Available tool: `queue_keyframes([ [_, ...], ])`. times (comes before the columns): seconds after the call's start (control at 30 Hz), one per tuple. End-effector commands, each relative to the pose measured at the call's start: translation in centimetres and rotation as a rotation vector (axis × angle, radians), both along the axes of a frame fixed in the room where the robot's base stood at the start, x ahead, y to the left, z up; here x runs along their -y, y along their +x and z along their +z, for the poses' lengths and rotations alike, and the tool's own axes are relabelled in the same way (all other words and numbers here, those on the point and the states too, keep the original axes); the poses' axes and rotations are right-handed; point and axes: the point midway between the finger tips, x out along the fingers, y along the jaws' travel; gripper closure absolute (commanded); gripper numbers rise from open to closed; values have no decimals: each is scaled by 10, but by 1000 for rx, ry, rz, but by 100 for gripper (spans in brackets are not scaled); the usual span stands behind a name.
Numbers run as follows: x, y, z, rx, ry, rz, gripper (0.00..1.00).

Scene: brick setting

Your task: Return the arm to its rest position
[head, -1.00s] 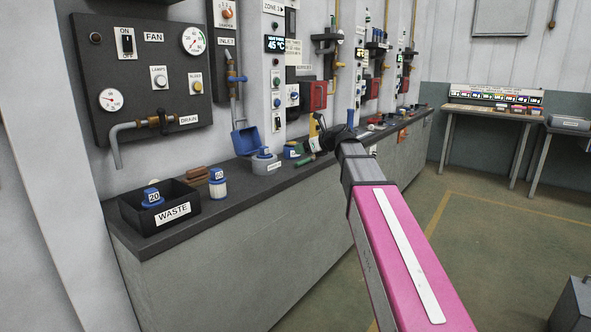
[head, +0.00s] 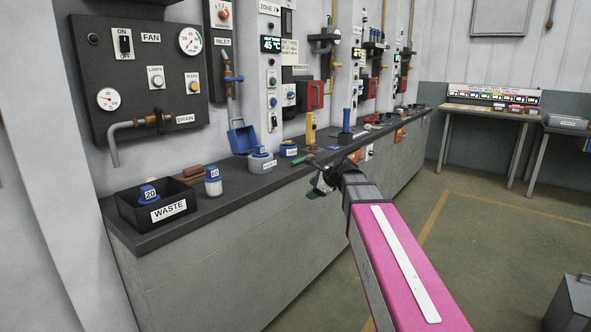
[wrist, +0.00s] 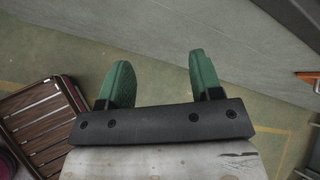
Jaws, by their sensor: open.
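My gripper (head: 318,186) is at the end of the pink arm, in front of the bench edge in the head view. It is tilted, and its green fingertips are small there. In the wrist view my gripper (wrist: 162,78) shows two green fingers spread wide apart with nothing between them. Floor and the bench's pale front lie beyond the fingers.
Open floor (head: 480,240) lies right. A slatted brown surface (wrist: 35,125) is left in the wrist view.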

Motion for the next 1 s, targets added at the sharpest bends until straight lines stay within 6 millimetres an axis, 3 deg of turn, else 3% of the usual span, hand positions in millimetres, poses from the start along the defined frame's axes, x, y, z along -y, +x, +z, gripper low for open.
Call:
queue_keyframes([
  [0.03, 6, -14, -24, 14, -76, 54, 41],
  [0.2, 30, -57, -102, 77, -373, 315, 41],
  [0.5, 78, -148, -215, 126, -784, 910, 41],
  [0.73, 109, -210, -268, 132, -934, 1353, 41],
  [0.83, 117, -225, -278, 133, -958, 1468, 41],
  [1.0, 122, -233, -284, 136, -969, 1545, 41],
])
